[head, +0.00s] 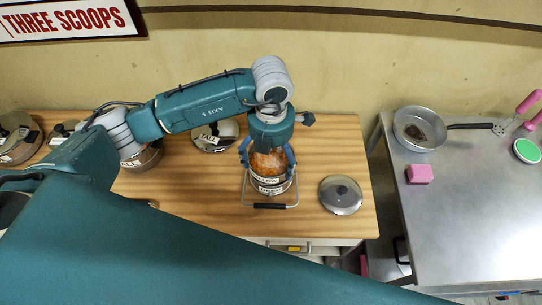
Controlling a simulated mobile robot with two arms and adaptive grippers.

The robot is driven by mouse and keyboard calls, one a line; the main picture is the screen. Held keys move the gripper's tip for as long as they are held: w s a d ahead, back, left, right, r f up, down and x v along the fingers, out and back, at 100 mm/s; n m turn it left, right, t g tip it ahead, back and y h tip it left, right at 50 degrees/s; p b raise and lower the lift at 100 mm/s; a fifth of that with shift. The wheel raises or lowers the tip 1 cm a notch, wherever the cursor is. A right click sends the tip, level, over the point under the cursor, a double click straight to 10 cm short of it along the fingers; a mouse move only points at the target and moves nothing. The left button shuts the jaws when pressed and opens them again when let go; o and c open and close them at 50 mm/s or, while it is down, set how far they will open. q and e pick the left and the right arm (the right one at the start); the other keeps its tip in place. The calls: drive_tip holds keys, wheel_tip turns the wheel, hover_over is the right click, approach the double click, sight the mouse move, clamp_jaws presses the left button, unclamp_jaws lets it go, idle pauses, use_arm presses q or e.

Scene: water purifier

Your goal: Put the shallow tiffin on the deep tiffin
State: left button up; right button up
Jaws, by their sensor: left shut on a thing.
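My left gripper (267,160) points down over the wooden table, its blue fingers on either side of a round metal container with orange food, the shallow tiffin (268,163). It is shut on that tiffin. Just below it in the picture is a second metal container with a white label, the deep tiffin (270,189). The two overlap from above, so I cannot tell whether they touch. A wire carrier with a black grip (270,206) shows around the lower one. My right gripper is not in view.
A round metal lid (340,195) lies on the wooden table (335,140), to the right of the tiffins. Several labelled lidded pots stand along the back and left. A grey table (470,230) on the right holds a metal pan (419,128) and a pink block (419,174).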

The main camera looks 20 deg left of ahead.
sight(271, 163)
use_arm(q)
drive_tip(key=shift+b, duration=0.45)
idle(0.8)
drive_tip(key=shift+f+b, duration=0.6)
idle(0.3)
drive_tip(key=o, duration=1.1)
drive_tip(key=shift+c, duration=0.2)
wheel_tip(271, 163, up, 11)
drive_tip(key=p, duration=0.6)
drive_tip(key=shift+s, duration=0.1)
